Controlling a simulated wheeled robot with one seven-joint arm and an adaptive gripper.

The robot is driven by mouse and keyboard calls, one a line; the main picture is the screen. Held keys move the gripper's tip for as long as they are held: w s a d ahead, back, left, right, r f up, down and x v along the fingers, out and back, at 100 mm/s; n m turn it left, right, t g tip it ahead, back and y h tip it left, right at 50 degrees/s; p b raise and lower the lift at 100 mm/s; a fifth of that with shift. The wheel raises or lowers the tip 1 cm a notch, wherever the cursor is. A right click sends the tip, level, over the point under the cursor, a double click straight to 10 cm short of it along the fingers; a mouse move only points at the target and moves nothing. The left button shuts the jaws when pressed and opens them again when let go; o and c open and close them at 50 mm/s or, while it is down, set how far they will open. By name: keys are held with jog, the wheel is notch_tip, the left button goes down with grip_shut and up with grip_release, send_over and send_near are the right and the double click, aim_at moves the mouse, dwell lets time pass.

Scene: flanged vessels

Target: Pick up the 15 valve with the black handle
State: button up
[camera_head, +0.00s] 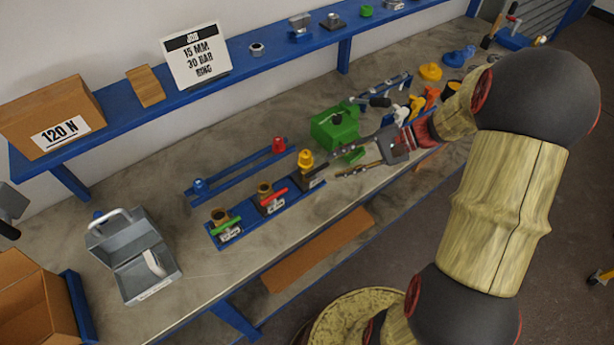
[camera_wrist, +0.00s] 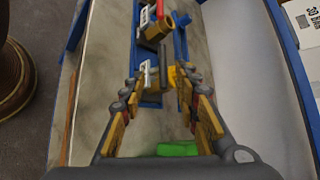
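The valve with the black handle (camera_head: 319,181) stands at the right end of a low blue rack (camera_head: 247,236), beside a white tag. Its black handle also shows in the wrist view (camera_wrist: 164,77), with a brassy body and a yellow part close by. My gripper (camera_head: 335,163) is open and empty, just right of this valve in the head view. In the wrist view its fingers (camera_wrist: 159,84) are spread on either side of the handle, with gaps. Whether the tips reach the valve's depth is unclear. The tag's number is too small to read.
A red-handled valve (camera_head: 272,201) and a green-handled valve (camera_head: 225,225) share the rack. A blue rail (camera_head: 238,174) with blue and red knobs lies behind it. A green block (camera_head: 335,124) sits behind my gripper. A grey open toolbox (camera_head: 135,262) stands at left.

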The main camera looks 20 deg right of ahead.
aim_at(319, 169)
jog(key=x, duration=0.2)
jog(key=b+x, duration=0.1)
jog(key=x, duration=0.1)
jog(key=shift+w+a+b, duration=0.2)
jog(key=shift+a+b, duration=0.1)
jog(key=shift+a, duration=0.15)
jog(key=shift+c, duration=0.5)
grip_shut()
jog(key=shift+r, duration=0.1)
